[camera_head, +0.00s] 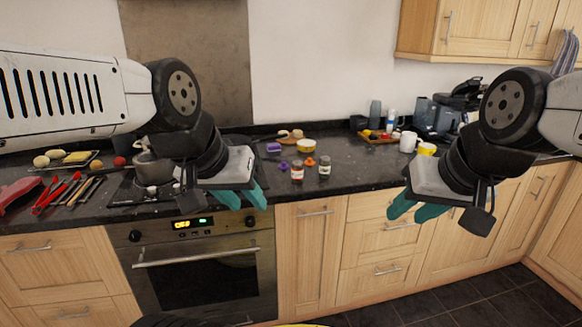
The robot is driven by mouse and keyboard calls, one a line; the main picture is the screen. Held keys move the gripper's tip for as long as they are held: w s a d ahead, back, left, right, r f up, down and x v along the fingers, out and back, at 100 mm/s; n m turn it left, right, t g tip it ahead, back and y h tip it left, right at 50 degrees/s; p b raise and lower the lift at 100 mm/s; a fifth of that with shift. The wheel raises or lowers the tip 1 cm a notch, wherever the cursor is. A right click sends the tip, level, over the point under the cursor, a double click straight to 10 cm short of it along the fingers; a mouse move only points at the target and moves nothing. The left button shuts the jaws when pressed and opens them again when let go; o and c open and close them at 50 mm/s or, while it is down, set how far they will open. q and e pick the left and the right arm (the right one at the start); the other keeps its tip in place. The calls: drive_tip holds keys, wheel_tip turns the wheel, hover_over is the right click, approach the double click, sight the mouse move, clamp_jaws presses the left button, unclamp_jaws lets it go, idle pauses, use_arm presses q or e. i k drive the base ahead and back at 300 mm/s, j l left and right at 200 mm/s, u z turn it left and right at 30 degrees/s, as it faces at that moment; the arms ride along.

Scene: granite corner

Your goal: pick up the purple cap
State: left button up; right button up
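A small purple piece that looks like the purple cap (284,166) lies on the dark granite worktop (350,180), just behind and left of a small jar (297,171). A larger purple block-like item (273,147) lies farther back. My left gripper (244,198) hangs in front of the worktop edge, left of and nearer than the cap, with its teal fingers apart and nothing between them. My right gripper (415,208) hangs well to the right of the cap, also with fingers apart and empty. Neither gripper touches the cap.
A second jar (324,168) and an orange piece (309,161) stand close to the cap. A pot (152,167) sits on the hob at left. The worktop right of the jars is clear.

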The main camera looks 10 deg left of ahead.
sight(283, 166)
drive_tip(key=i+l, duration=0.1)
drive_tip(key=i, duration=0.6)
drive_tip(key=i+l+u, duration=0.15)
drive_tip(key=i, duration=0.55)
